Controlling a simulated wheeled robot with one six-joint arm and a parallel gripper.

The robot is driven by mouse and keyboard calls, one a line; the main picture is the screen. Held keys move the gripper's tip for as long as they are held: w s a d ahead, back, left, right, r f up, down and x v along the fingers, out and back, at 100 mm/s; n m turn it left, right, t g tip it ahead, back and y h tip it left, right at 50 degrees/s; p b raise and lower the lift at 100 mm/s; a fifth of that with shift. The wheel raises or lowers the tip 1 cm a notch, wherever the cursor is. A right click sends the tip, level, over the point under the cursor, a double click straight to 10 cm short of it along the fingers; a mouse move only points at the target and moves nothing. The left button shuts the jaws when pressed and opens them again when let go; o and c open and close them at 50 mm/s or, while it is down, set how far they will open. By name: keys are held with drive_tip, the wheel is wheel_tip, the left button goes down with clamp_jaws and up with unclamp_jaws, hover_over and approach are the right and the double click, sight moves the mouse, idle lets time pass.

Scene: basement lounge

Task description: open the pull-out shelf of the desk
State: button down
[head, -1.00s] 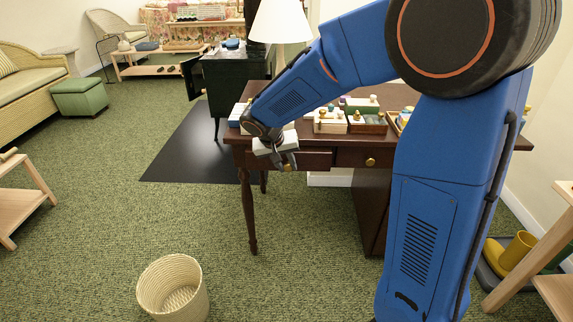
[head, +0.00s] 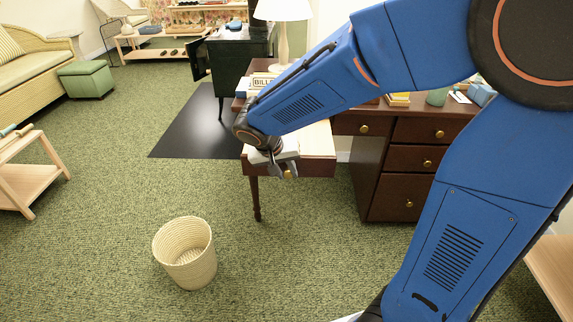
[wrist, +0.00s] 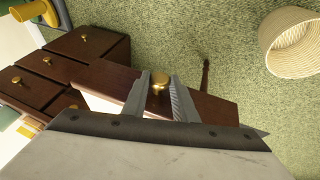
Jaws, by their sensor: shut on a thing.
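The dark brown desk (head: 372,178) stands in the middle of the head view, with a column of brass-knobbed drawers on its right. Its pull-out shelf (head: 318,168) sticks out from the front at the left and shows a pale top surface. My gripper (head: 283,169) is at the shelf's front face, shut on its round brass knob. In the wrist view the knob (wrist: 160,83) sits between the two fingers, with the shelf front (wrist: 205,103) behind them. My arm hides part of the desktop.
A woven basket (head: 186,252) stands on the green carpet in front of the desk. A wooden side table (head: 30,175) is at the left, a green ottoman (head: 86,80) farther back. A lamp (head: 283,30) and small items are on the desk. Carpet around the basket is free.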

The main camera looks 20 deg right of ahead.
drive_tip(key=shift+s+a, duration=0.1)
drive_tip(key=shift+s, duration=0.15)
drive_tip(key=c, duration=1.4)
unclamp_jaws()
drive_tip(key=shift+c, duration=0.2)
drive_tip(key=v, duration=1.7)
drive_tip(key=shift+r, duration=0.25)
drive_tip(key=shift+s, duration=0.1)
drive_tip(key=s+d+f+n+y, duration=0.1)
drive_tip(key=s+d+f+y, duration=0.1)
drive_tip(key=s+d, duration=0.6)
drive_tip(key=s+d+f+n+t+y, duration=0.1)
drive_tip(key=s+d+f+n+y, duration=0.1)
drive_tip(key=s+d+f, duration=0.3)
drive_tip(key=s+d, duration=0.4)
drive_tip(key=s, duration=0.1)
drive_tip(key=shift+s, duration=0.15)
